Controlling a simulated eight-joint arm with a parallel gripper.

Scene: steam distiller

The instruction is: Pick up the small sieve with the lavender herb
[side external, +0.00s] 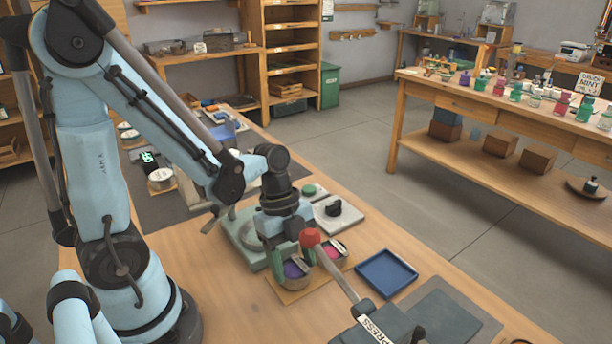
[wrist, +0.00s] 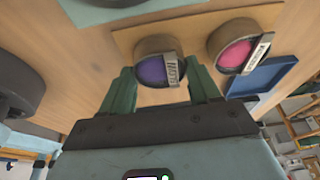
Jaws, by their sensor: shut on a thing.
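The small sieve with purple lavender herb (side external: 292,270) sits on a thin wooden board (side external: 290,296) on the table. It also shows in the wrist view (wrist: 152,70), with a labelled tag across its right side. My gripper (side external: 290,262) points down at this sieve, with its green fingers on either side of it. In the wrist view my gripper (wrist: 163,88) is shut on the sieve, which appears level and close to the board. The lower finger tips are partly hidden by the sieve.
A second sieve with pink contents (side external: 332,251) stands close by on the same board. A blue tray (side external: 386,274) lies to the right. A press with a red-knobbed lever (side external: 310,238) reaches close to my gripper. A pale green scale-like base (side external: 240,232) is behind.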

